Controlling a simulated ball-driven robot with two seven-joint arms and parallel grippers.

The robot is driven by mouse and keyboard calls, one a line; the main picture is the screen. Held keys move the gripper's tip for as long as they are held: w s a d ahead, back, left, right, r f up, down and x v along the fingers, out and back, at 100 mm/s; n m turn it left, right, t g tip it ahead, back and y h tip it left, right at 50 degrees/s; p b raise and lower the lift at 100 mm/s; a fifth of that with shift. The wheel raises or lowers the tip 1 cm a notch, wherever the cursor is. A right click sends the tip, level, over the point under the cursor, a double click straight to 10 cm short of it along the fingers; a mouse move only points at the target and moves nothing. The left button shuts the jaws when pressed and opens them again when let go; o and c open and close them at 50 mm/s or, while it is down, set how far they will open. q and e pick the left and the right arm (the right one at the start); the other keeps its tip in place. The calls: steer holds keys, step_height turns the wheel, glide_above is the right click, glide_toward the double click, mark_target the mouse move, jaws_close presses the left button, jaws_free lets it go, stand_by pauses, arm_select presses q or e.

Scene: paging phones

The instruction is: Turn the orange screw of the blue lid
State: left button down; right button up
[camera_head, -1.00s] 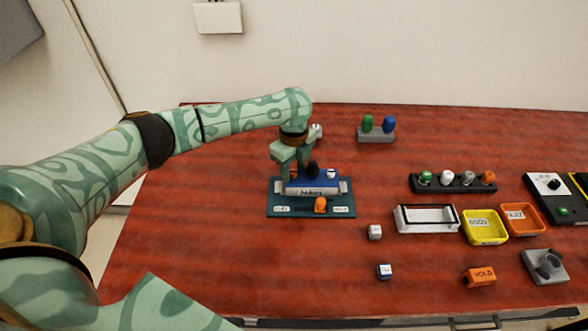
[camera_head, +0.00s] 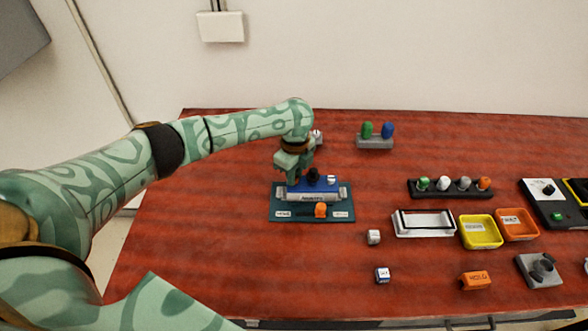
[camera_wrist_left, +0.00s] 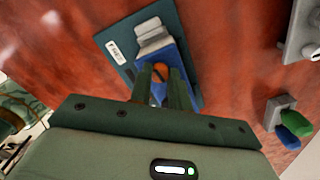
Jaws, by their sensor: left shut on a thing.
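The blue lid (camera_head: 322,184) sits on a light grey holder on the teal board (camera_head: 343,212), left of the table's middle. In the left wrist view the lid (camera_wrist_left: 180,54) lies beyond my fingers. My left gripper (camera_head: 293,180) points down over the lid's left part. In the wrist view the gripper (camera_wrist_left: 160,93) is shut on the orange screw (camera_wrist_left: 160,70), which shows between the fingers. The screw is hidden behind the gripper in the head view. A black knob (camera_head: 313,174) and a white knob (camera_head: 331,180) stand on the lid. My right gripper is out of view.
An orange knob (camera_head: 320,210) stands on the board's front part. A grey stand with green and blue pegs (camera_head: 375,142) is behind to the right. Yellow (camera_head: 481,246) and orange (camera_head: 517,237) trays stand farther right. The table left of the board is clear.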

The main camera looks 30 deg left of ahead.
arm_select(q)
steer(key=n+p, duration=0.1)
steer(key=p, duration=0.1)
steer(key=n+p, duration=0.4)
steer(key=shift+r, duration=0.25)
steer(key=n+p, duration=0.2)
steer(key=n, duration=0.1)
steer(key=shift+f, duration=0.1)
steer(key=n+p, duration=0.1)
steer(key=n, duration=0.2)
steer(key=shift+n, duration=0.4)
steer(key=shift+f+n+p, duration=0.15)
steer(key=shift+n+p, duration=0.55)
steer(key=shift+n, duration=1.6)
steer(key=c, duration=1.3)
jaws_free()
